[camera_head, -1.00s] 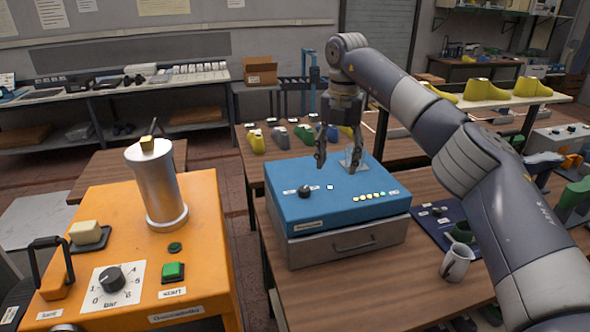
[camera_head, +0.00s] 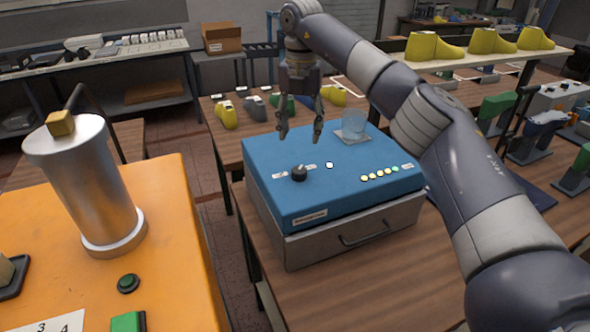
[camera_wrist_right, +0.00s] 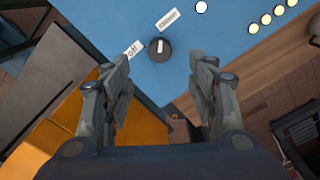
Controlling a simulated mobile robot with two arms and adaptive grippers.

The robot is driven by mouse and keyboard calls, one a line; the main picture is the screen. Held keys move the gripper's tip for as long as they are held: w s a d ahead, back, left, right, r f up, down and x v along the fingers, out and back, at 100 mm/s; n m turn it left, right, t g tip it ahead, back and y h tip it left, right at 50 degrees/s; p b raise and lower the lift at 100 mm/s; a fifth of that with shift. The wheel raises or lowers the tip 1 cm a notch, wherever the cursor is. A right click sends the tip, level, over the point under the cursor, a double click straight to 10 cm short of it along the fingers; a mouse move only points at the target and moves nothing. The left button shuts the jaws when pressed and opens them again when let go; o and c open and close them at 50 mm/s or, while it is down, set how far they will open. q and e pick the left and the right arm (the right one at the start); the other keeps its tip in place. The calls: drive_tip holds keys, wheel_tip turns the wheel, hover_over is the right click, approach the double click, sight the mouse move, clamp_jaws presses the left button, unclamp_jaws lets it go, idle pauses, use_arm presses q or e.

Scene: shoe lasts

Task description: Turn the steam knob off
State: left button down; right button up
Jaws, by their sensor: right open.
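The steam knob (camera_head: 299,173) is a small black dial on top of the blue box (camera_head: 345,195), between two white labels. In the right wrist view the knob (camera_wrist_right: 160,48) lies ahead of the fingers, with a pale line on its top and a label reading "off" (camera_wrist_right: 132,50) beside it. My right gripper (camera_head: 300,138) is open and empty, pointing down above the box, above and behind the knob. It also shows in the right wrist view (camera_wrist_right: 162,75), its fingers spread wide and apart from the knob. My left gripper is out of view.
A clear glass (camera_head: 353,123) stands on a small pad at the box's back. An orange machine (camera_head: 160,270) with a metal cylinder (camera_head: 88,185) stands at left. Shoe lasts (camera_head: 285,104) stand on the table behind.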

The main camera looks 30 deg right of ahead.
sight(299, 168)
wheel_tip(299, 168, down, 10)
drive_tip(key=p, duration=0.2)
drive_tip(key=shift+f+p, duration=0.2)
drive_tip(key=shift+p, duration=0.2)
drive_tip(key=shift+f, duration=0.2)
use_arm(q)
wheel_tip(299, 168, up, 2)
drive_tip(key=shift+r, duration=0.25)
use_arm(e)
drive_tip(key=shift+f, duration=0.1)
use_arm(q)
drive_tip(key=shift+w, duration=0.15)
use_arm(e)
drive_tip(key=c, duration=1.1)
